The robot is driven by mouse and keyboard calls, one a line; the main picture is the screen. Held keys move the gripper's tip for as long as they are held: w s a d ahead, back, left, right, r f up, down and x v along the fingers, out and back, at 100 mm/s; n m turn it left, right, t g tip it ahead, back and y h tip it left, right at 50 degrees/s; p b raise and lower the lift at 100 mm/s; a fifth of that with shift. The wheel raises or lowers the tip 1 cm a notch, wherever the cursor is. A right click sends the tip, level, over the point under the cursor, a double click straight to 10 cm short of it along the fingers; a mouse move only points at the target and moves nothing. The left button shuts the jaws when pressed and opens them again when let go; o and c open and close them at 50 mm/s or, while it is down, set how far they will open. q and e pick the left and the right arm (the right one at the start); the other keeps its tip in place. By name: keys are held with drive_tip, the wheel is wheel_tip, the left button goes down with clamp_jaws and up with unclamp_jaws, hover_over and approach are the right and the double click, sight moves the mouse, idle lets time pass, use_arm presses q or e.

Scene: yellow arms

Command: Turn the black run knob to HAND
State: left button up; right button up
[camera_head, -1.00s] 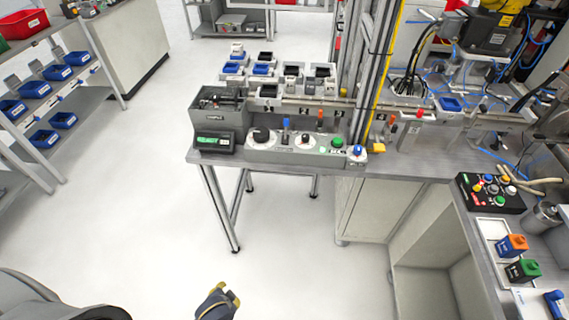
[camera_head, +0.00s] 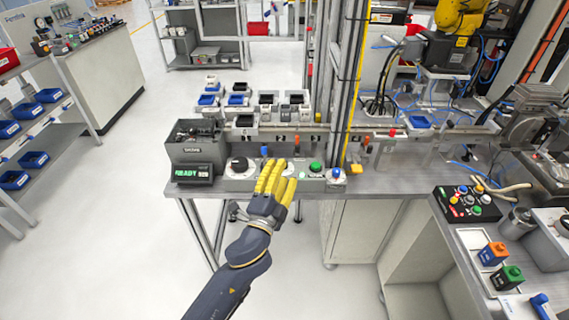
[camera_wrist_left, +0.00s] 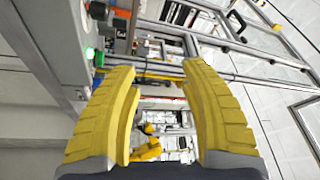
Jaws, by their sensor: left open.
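A large black knob (camera_head: 238,164) sits on the left part of the grey control panel (camera_head: 325,187) at the front of the bench. My left gripper (camera_head: 277,168) reaches up to the middle of this panel, right of the knob and apart from it. Its yellow fingers hide the panel's middle controls. In the left wrist view the two fingers (camera_wrist_left: 160,78) stand wide apart with nothing held between them. My right gripper is not in view.
Right of my gripper are a green button (camera_head: 315,167) and a blue-topped knob (camera_head: 336,173). A small display (camera_head: 192,173) stands left of the panel. Coloured levers stand behind it. A black button box (camera_head: 466,204) lies on the right bench.

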use_arm(q)
drive_tip(key=s+d+r+m+g+h, duration=0.1)
drive_tip(key=d+r+m+g+h, duration=0.3)
drive_tip(key=d+r+m+h, duration=0.35)
drive_tip(key=s+d+r+m+g+h, duration=0.1)
drive_tip(key=d+r+m+g+h, duration=0.25)
drive_tip(key=d+m+h, duration=0.6)
drive_tip(key=s+d+f+m+g+y, duration=0.1)
drive_tip(key=s+d+m+g+y, duration=0.1)
drive_tip(key=d+m+g, duration=0.45)
drive_tip(key=s+d+f+m+g+y, duration=0.2)
drive_tip(key=d+m+g, duration=0.2)
drive_tip(key=m+g, duration=0.4)
drive_tip(key=w+a+f+m+y, duration=0.5)
drive_tip(key=w+a+f+y, duration=0.2)
drive_tip(key=w+a+y, duration=0.3)
drive_tip(key=w+a+r+n+t+y, duration=0.1)
drive_tip(key=w+a+r+y, duration=0.3)
drive_tip(key=a, duration=0.5)
drive_tip(key=w+a+r+n+t+y, duration=0.15)
drive_tip(key=w+a+r+y, duration=0.3)
drive_tip(key=a, duration=0.45)
drive_tip(key=shift+h, duration=0.35)
wheel_tip(320, 180, down, 17)
drive_tip(key=shift+f, duration=0.1)
